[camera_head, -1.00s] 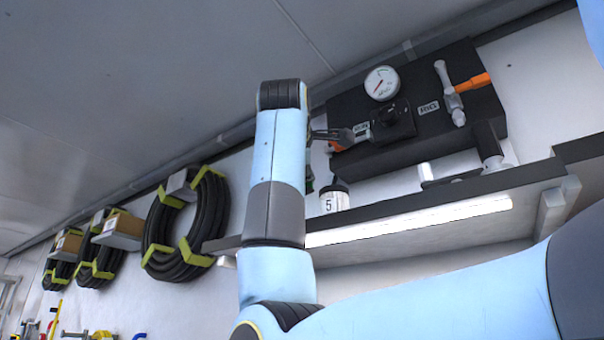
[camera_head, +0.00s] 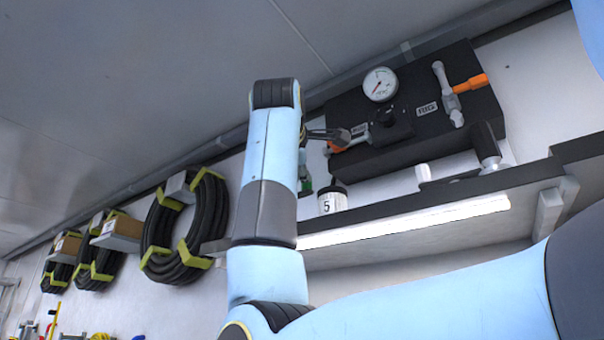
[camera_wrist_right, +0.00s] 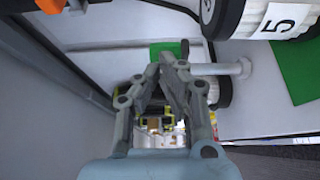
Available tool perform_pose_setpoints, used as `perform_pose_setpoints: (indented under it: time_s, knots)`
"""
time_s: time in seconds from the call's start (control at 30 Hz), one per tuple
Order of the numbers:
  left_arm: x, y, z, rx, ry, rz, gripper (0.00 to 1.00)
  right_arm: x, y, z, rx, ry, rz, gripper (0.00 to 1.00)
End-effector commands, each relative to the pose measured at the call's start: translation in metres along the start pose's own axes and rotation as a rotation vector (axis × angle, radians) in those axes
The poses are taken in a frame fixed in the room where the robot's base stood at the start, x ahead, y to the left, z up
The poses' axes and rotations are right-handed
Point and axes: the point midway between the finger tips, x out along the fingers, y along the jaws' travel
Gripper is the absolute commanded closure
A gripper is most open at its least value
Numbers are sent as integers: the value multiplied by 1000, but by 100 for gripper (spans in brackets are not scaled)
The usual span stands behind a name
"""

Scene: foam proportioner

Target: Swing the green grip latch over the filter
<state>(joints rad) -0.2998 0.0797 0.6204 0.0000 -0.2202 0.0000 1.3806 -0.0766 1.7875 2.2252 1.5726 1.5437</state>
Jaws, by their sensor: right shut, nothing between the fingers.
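In the head view a bit of green (camera_head: 305,186) shows beside my arm, mostly hidden. A white cylinder with a black cap and a "5" label (camera_head: 332,203), likely the filter, stands right of it. In the wrist view it is at the top right (camera_wrist_right: 262,16).
The black box (camera_head: 440,75) carries a gauge (camera_head: 380,84), a black knob and orange-gripped levers (camera_head: 470,83). A lit shelf (camera_head: 410,221) runs below. A grey rod with a pale end (camera_wrist_right: 228,68) is near my fingers. Coiled hoses (camera_head: 185,228) hang at left.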

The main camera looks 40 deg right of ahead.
Motion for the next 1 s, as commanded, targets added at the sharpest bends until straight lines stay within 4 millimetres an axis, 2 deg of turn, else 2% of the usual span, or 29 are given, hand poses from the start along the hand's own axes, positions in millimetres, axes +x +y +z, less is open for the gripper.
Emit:
perform_pose_setpoints:
  time_s: [0.13, 0.3, 0.5, 0.7, 1.0]
  knots:
    - [2, 0, 1, 0, -1, 0, 21, -17, 0, -8, 2, -4, 1, 100]
    - [20, -5, 0, 3, 1, -7, 21, -40, -3, 30, 6, -7, 3, 100]
    - [29, -2, 6, 2, -4, -5, 21, -61, -2, 60, 3, -6, 2, 100]
    - [32, 6, 8, -1, -8, 5, 21, -70, -1, 72, 0, -6, 0, 100]
    - [32, 5, 6, -1, -5, 3, 21, -71, 0, 74, 0, -6, 0, 100]
